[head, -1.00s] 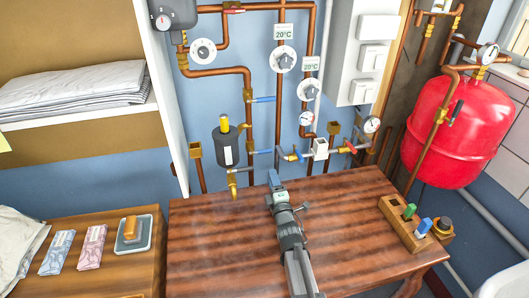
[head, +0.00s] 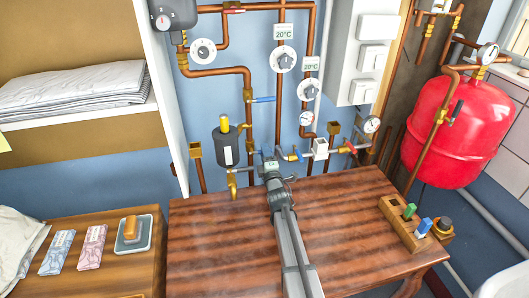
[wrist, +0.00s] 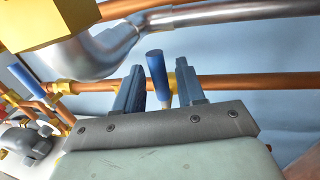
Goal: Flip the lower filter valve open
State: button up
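The dark grey filter canister (head: 228,148) hangs on the copper pipes left of my gripper in the head view. The lower filter valve is at the pipe junction in front of my gripper (head: 264,158), which mostly hides it. In the wrist view, a blue valve handle (wrist: 157,75) stands between the two fingers of my gripper (wrist: 159,68). The fingers are apart, one on each side of the handle, with a visible gap on the right. Whether the left finger touches it, I cannot tell. The upper valve's blue handle (head: 263,99) lies level above.
The wooden table (head: 210,250) below is mostly clear, with a holder (head: 397,222) of coloured items at its right edge. Another blue handle (wrist: 25,78) and brass fittings (wrist: 65,90) are at the left in the wrist view. A red tank (head: 460,130) hangs at right.

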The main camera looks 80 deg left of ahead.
jog(key=shift+a+r, duration=0.15)
jog(key=shift+a, duration=0.35)
jog(key=shift+c, duration=0.2)
grip_shut()
